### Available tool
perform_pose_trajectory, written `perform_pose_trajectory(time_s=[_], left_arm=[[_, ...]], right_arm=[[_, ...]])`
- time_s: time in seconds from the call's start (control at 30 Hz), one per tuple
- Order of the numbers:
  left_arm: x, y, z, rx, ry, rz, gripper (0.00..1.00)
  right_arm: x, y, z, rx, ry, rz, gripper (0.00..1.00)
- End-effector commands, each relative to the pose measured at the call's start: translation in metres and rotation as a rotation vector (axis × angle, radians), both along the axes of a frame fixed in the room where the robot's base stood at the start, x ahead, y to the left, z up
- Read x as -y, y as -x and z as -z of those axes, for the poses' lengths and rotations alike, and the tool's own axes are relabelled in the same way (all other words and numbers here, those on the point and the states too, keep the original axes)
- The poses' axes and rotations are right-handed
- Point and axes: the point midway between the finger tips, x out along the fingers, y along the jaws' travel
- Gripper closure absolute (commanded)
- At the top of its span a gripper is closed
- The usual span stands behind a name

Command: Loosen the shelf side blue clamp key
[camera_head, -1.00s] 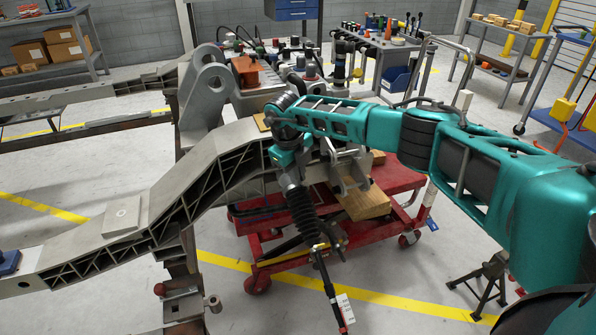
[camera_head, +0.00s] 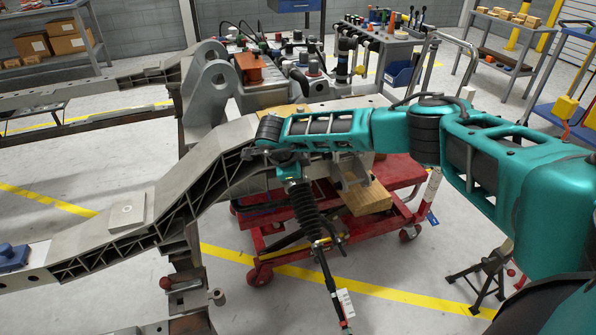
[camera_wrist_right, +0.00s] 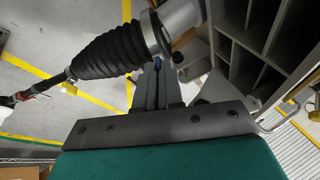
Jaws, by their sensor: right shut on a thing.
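Another blue clamp (camera_head: 13,257) sits on the rail at the left edge. My left gripper is not in view.
The ribbed boot (camera_head: 306,205) and its rod hang close to my right wrist. A red cart (camera_head: 335,235) with wooden blocks (camera_head: 368,197) stands under the chassis. A black stand (camera_head: 480,285) is at the lower right. A parts table (camera_head: 400,45) stands behind.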

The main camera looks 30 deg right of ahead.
Motion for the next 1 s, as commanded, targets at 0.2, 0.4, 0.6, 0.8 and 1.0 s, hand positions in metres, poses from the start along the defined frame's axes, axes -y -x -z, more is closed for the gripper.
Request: perform_pose_trajectory(time_s=[0.2,0.4,0.6,0.8,1.0], left_arm=[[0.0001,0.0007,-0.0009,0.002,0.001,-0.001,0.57],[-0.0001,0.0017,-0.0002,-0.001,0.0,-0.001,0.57],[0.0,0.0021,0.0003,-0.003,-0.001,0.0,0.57],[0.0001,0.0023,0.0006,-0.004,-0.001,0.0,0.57],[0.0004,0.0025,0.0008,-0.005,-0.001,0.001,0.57]], right_arm=[[-0.0007,0.0006,0.0002,-0.007,0.033,-0.076,1.0],[-0.0007,0.0006,0.0004,-0.009,0.046,-0.104,1.0],[-0.0008,0.0006,0.0004,-0.01,0.048,-0.109,1.0],[-0.0008,0.0007,0.0005,-0.01,0.047,-0.108,1.0],[-0.0008,0.0008,0.0005,-0.01,0.048,-0.107,0.74]])
